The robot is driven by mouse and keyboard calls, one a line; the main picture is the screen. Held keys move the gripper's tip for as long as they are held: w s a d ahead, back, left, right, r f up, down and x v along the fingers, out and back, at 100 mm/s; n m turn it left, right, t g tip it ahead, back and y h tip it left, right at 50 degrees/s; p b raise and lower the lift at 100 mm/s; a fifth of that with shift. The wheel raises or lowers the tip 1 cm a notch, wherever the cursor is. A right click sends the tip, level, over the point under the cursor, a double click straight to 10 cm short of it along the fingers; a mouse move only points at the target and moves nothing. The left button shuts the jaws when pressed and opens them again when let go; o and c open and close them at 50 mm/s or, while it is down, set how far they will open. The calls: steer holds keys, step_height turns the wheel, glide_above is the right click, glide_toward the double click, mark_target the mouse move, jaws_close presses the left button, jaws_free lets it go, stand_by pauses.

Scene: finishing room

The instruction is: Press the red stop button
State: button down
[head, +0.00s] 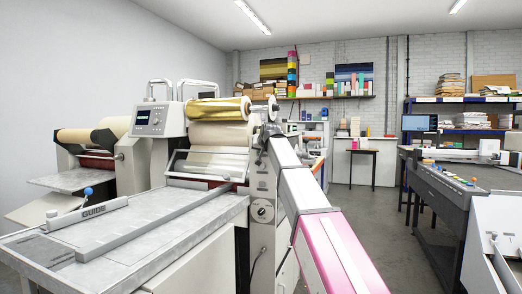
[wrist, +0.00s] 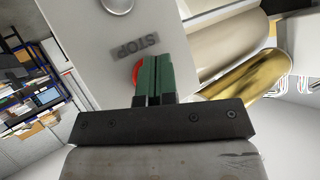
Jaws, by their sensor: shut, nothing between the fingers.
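The red stop button (wrist: 137,73) shows in the wrist view as a red edge to the left of my fingertips; most of it is hidden behind them. A dark STOP label (wrist: 135,47) is on the pale machine panel (wrist: 90,45) beside it. My gripper (wrist: 155,58) is shut and empty, its green fingers over the button. I cannot tell whether they touch it or whether it is pressed in. In the head view my pink and white arm reaches to the side of the laminating machine (head: 262,175), and the button and fingertips are hidden there.
A gold foil roll (head: 218,108) sits on top of the machine. The machine's feed table (head: 130,235) with a GUIDE bar (head: 92,211) fills the left front. A dark machine table (head: 450,190) stands at the right. Grey floor (head: 385,240) lies open between them.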

steer(key=shift+w, duration=0.15)
stand_by(0.6)
steer(key=shift+s+a, duration=0.2)
steer(key=shift+s, duration=0.6)
steer(key=shift+s+a, duration=0.3)
steer(key=shift+s, duration=0.5)
steer(key=shift+s+a, duration=0.25)
steer(key=shift+s, duration=0.5)
steer(key=shift+s+a, duration=0.3)
steer(key=shift+s, duration=0.5)
